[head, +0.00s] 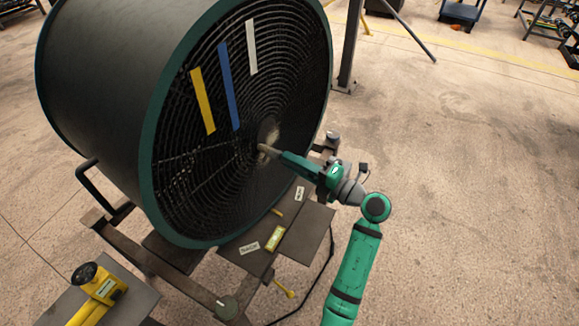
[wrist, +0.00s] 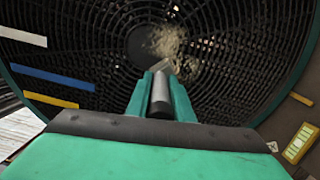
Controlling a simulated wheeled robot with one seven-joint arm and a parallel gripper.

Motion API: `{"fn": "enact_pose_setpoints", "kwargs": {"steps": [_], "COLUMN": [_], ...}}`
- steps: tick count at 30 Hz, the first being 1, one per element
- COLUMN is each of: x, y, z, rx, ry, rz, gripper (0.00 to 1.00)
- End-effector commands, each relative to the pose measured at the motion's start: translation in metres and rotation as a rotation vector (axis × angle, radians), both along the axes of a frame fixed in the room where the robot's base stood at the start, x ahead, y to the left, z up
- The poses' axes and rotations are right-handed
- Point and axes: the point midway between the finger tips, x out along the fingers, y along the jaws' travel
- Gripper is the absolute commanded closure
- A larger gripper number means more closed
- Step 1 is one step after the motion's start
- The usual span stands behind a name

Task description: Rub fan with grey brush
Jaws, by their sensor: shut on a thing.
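The fan (head: 115,75) is a large dark drum with a green rim, and its round black grille faces my arm. In the wrist view the grille (wrist: 232,75) fills most of the picture, with a pale dusty patch (wrist: 168,40) near the hub. My gripper (head: 284,157) is shut on the grey brush (head: 266,149), a short cylinder pointing at the grille close to its centre. The brush (wrist: 160,97) sits between the fingers in the wrist view. Its tip overlaps the lower edge of the patch; I cannot tell whether it touches.
Yellow, blue and white strips (head: 229,87) hang on the grille. A dark shelf (head: 305,232) below the fan holds a yellow labelled block (head: 275,238) and white tags. A yellow tool (head: 97,298) lies on a plate at lower left. Floor to the right is open.

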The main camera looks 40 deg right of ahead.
Motion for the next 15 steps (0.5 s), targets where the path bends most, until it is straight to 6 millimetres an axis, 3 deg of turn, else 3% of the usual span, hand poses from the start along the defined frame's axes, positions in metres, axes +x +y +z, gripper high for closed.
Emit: {"fn": "enact_pose_setpoints", "kwargs": {"steps": [15], "x": [0.008], "y": [-0.03], "z": [0.001], "rx": [-0.001], "ry": [-0.001], "rz": [-0.001], "gripper": [1.0]}}
